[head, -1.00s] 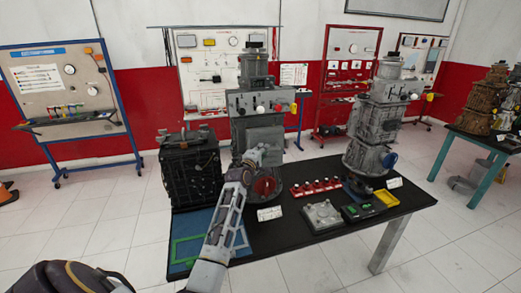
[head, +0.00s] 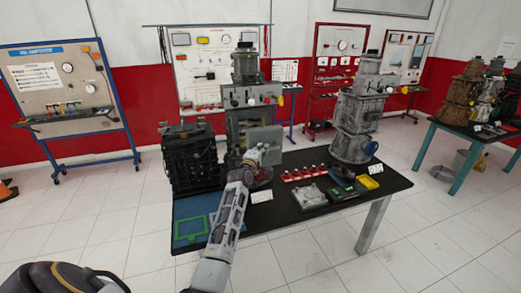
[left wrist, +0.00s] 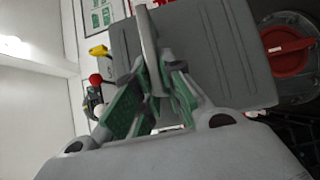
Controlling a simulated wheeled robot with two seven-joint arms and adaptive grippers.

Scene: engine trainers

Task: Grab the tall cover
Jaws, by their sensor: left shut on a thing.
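The tall cover (head: 265,139) is a grey rectangular plate with rounded corners. It stands roughly upright in front of the left grey engine trainer (head: 250,97), angled to its face. My left gripper (head: 257,155) is at the cover's lower left part. In the left wrist view the cover (left wrist: 205,60) fills the upper middle, and my left gripper's green-padded fingers (left wrist: 150,82) are closed on its pale upright handle (left wrist: 147,45). Whether the cover still touches the trainer is hard to tell. My right gripper is not in view.
A dark engine block (head: 190,160) stands close on the left. A green frame on a blue mat (head: 187,212), red-knobbed parts (head: 303,174), a grey tray (head: 307,197) and a second trainer (head: 355,120) share the black table (head: 285,218). A red knob (left wrist: 290,50) lies beside the cover.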

